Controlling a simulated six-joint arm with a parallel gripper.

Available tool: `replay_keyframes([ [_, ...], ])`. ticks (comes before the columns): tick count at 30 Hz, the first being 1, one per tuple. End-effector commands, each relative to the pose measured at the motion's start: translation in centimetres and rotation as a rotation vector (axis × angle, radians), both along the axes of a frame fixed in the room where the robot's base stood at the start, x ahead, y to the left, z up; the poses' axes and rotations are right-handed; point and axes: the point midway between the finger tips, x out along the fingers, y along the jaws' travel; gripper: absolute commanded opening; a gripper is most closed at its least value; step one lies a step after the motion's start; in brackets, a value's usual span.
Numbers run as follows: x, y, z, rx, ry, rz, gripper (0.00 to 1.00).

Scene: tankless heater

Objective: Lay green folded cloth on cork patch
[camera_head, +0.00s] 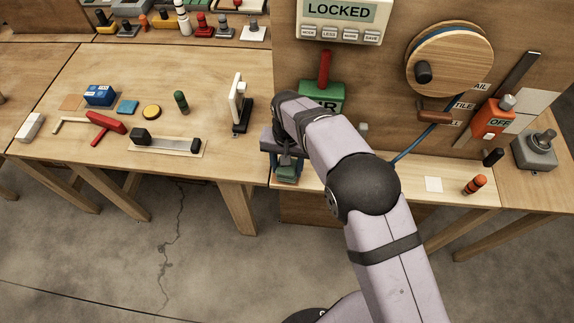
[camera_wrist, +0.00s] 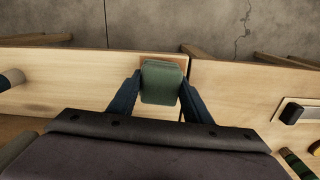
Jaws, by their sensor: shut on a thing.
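The green folded cloth (camera_wrist: 161,84) is between the two fingers of my gripper (camera_wrist: 161,79) in the wrist view, with a finger pressed on each side. In the head view my gripper (camera_head: 286,163) points down at the left end of the narrow light wood bench, and the cloth (camera_head: 288,174) shows below it. A brown patch, likely the cork patch (camera_wrist: 182,60), shows behind the cloth near the bench edge in the wrist view. The cloth covers most of it. I cannot tell whether the cloth touches the patch.
A green block with a red lever (camera_head: 322,92) stands behind my gripper. A white upright plate on a dark base (camera_head: 238,103) stands to the left on the other table. A white square (camera_head: 433,184) and an orange-black cylinder (camera_head: 474,185) are on the bench to the right.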

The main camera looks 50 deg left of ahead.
Motion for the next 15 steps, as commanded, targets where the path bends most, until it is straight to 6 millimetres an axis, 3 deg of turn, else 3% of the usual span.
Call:
replay_keyframes([
  [15, 0.01, 0.01, -0.49, 0.0, 0.0, 0.0, 0.13],
])
